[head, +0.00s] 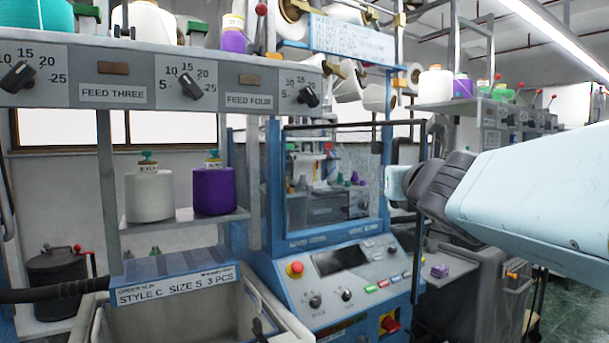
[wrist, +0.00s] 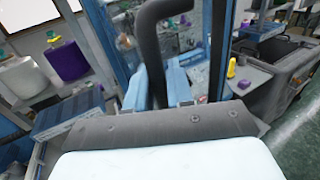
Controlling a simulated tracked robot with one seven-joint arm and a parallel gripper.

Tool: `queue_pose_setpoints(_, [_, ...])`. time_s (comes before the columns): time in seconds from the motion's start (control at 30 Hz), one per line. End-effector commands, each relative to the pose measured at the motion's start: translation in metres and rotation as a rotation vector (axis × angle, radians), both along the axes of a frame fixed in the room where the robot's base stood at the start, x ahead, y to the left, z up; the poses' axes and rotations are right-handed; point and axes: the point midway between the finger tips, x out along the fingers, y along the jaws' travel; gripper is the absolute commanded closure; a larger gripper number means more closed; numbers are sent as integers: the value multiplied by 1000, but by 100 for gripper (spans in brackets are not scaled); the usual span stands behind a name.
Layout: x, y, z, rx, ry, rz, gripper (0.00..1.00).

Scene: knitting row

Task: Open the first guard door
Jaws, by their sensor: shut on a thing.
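The guard door (head: 330,215) is a clear panel in a blue and dark frame on the front of the blue knitting machine, above its control panel. I cannot tell whether it stands slightly ajar. Its dark tubular handle (head: 396,150) is at the door's right side, partly hidden by my arm. In the wrist view the handle (wrist: 149,45) runs down from the top to my pale blue fingers. My gripper (head: 394,183) reaches in from the right and is shut on the handle; its grip shows in the wrist view (wrist: 168,85). The fingertips are partly hidden.
The control panel (head: 352,285) with buttons and a red knob sits below the door. A shelf with white (head: 150,195) and purple (head: 214,190) yarn cones is left. A grey bin (head: 480,290) stands at right, under my arm. Green floor (head: 560,310) is clear farther right.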

Motion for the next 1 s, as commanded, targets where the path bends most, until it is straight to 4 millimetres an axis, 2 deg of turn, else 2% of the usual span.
queue_pose_setpoints(0.4, [-1, -3, 0, -1, 1, -14, 100])
queue_pose_setpoints(0.43, [-1, -3, -1, -1, 1, -14, 76])
queue_pose_setpoints(0.57, [-1, -3, -1, 0, 1, -13, 64])
queue_pose_setpoints(0.87, [-2, -3, -1, 0, 1, -12, 63])
queue_pose_setpoints(1.0, [-9, -2, 0, -1, 0, -11, 63])
